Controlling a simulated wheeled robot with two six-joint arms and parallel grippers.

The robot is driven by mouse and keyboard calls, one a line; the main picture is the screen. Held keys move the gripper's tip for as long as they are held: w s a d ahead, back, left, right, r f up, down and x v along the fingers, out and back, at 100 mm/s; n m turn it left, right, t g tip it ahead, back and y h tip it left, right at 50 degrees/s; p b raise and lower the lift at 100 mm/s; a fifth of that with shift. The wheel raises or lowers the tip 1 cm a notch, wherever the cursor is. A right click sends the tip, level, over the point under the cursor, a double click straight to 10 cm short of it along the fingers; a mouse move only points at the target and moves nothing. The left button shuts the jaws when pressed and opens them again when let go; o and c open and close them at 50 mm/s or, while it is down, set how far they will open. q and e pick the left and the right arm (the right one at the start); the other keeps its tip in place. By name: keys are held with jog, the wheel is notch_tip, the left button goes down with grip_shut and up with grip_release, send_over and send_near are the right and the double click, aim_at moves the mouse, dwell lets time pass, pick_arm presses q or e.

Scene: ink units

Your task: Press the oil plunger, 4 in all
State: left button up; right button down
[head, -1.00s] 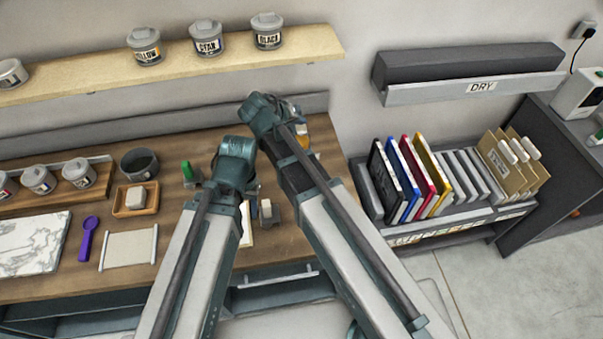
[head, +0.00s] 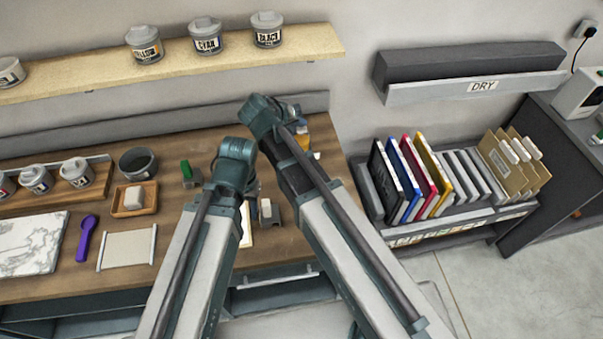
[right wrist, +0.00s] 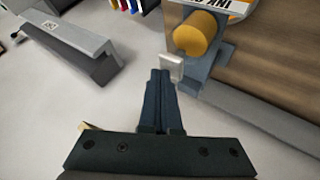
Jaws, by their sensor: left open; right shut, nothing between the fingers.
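In the right wrist view my right gripper (right wrist: 160,76) is shut and empty. Its fingertips are close to a small pale block (right wrist: 171,67) on a grey stand with an orange cylinder (right wrist: 199,33). I cannot tell whether they touch it, or which part is the oil plunger. A label with upside-down lettering shows above the cylinder. In the head view a bit of orange-yellow (head: 303,131) shows beside my right arm at the bench's back right, and that arm hides the gripper. My left arm reaches over the bench, and its gripper is hidden behind it.
A shelf (head: 185,65) with jars is above. A rack of coloured frames (head: 402,180) stands right, with open floor in front.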

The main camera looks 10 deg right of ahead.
aim_at(300, 130)
jog(key=shift+f+b, duration=0.3)
jog(key=shift+f, duration=0.05)
jog(key=shift+r, duration=0.1)
dwell(0.3)
jog(key=shift+r+p, duration=0.85)
jog(key=shift+p, duration=0.1)
notch_tip(300, 130, up, 6)
jog(key=p, duration=0.6)
dwell(2.2)
